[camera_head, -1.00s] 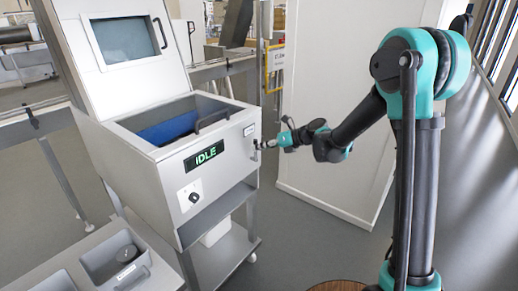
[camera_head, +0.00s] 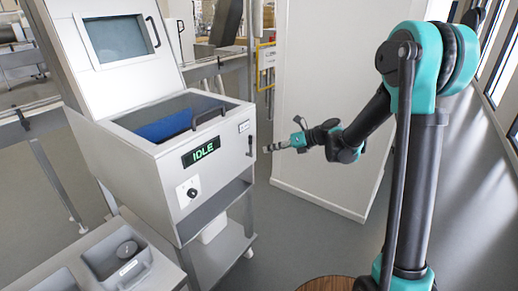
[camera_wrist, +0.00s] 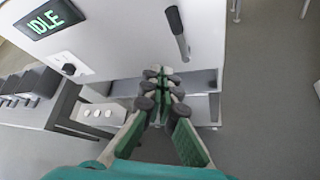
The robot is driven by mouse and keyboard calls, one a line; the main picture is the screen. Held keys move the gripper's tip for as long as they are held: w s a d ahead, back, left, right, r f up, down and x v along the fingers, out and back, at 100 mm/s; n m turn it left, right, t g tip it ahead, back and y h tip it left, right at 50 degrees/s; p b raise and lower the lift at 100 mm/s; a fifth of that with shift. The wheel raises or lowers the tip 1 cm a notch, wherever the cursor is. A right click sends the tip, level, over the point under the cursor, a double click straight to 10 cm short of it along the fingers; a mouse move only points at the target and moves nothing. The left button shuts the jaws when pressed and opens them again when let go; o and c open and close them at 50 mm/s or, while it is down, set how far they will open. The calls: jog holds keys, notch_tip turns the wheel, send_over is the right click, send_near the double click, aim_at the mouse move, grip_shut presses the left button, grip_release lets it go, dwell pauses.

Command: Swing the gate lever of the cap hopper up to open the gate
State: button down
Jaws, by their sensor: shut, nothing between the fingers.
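The cap hopper (camera_head: 160,175) is a light grey machine with an IDLE display.
A round knob (camera_head: 193,193) is on the hopper front. The raised lid (camera_head: 110,40) stands behind the open top with a blue interior. A grey bin (camera_head: 112,262) sits at lower left. A white panel (camera_head: 325,110) stands behind my arm. Floor right of the hopper is clear.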

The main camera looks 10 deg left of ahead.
jog(key=shift+w+d, duration=0.1)
jog(key=shift+d, duration=1)
jog(key=s+d+f+n+t+h, duration=0.1)
jog(key=s+d+f+n+h, duration=0.2)
jog(key=s+d+n, duration=0.5)
jog(key=s+d+f+n+t+h, duration=0.1)
jog(key=s+d+f+n+h, duration=0.3)
jog(key=s+d+n, duration=0.4)
jog(key=s+d+f+n+t+h, duration=0.1)
jog(key=s+d+f+n+h, duration=0.2)
jog(key=d, duration=1.2)
jog(key=s+n+h, duration=0.2)
jog(key=s+n, duration=0.3)
jog(key=n, duration=0.2)
jog(key=shift+s+f+h, duration=0.3)
jog(key=shift+f+h, duration=0.05)
jog(key=shift+h, duration=0.05)
